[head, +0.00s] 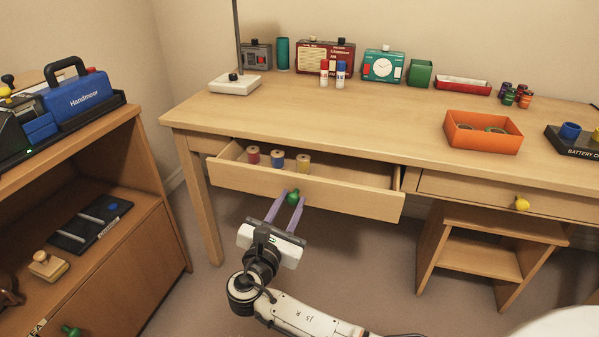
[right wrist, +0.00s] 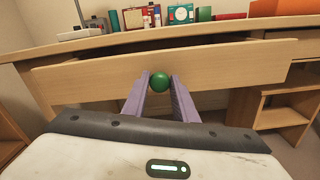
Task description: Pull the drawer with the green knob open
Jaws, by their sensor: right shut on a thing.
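The drawer (head: 355,194) under the left part of the desk stands partly open, and its front also fills the right wrist view (right wrist: 235,70). Its green knob (head: 293,197) sits in the middle of the drawer front; in the right wrist view the knob (right wrist: 160,82) lies between my two purple fingers. My right gripper (head: 287,202) is shut on the green knob, with the arm reaching up from below. Red, blue and yellow spools (head: 278,159) stand inside the drawer. My left gripper is not in view.
A closed drawer with a yellow knob (head: 522,204) is on the right of the desk (head: 380,120). An orange tray (head: 484,132) and several small items stand on the desktop. A low cabinet (head: 125,250) stands at the left, with another green knob (head: 71,330). Floor below the drawer is clear.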

